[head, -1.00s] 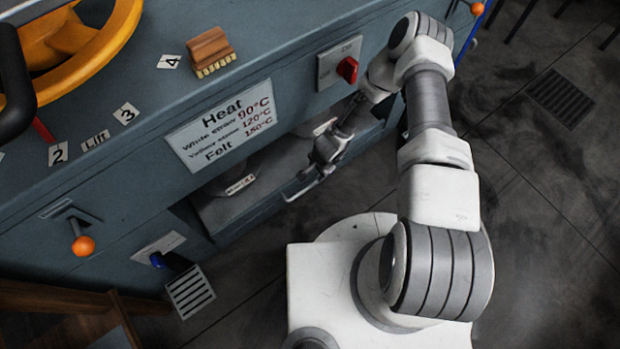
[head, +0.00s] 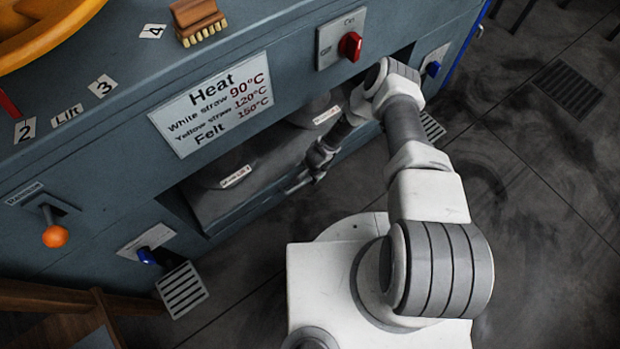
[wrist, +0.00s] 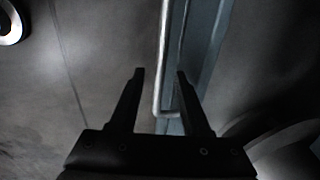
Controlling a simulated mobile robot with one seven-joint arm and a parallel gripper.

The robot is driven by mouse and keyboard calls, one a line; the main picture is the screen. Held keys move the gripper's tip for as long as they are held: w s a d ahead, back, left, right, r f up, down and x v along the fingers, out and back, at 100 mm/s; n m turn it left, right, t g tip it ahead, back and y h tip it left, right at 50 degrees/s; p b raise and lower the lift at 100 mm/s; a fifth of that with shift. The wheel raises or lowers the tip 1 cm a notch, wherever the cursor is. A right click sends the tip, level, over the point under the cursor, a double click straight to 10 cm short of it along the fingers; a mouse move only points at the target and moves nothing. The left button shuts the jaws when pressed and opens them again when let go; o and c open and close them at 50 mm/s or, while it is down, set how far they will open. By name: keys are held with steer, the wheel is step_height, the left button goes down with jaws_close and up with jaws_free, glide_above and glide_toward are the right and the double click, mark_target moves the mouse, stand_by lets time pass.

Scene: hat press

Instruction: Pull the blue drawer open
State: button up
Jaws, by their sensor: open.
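The blue drawer (head: 228,218) is the low, blue-grey front under the open compartment of the machine in the head view. In the wrist view its front is a blue strip (wrist: 207,50) with a pale metal bar handle (wrist: 162,65) beside it. My gripper (wrist: 160,72) is open. In the wrist view the handle bar runs between its two fingers, and the bar's bent end shows low between them. I see no finger touching the bar, and the depth is hard to tell.
Labelled rounded shapes (head: 232,172) sit in the compartment above the drawer front. A red switch (head: 350,46), an orange lever (head: 55,236) and a blue knob (head: 147,256) stick out from the machine. A wooden piece (head: 60,300) stands at lower left. The floor at right is open.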

steer(key=shift+f, duration=0.3)
jaws_close()
steer(key=shift+w, duration=0.1)
stand_by(1.2)
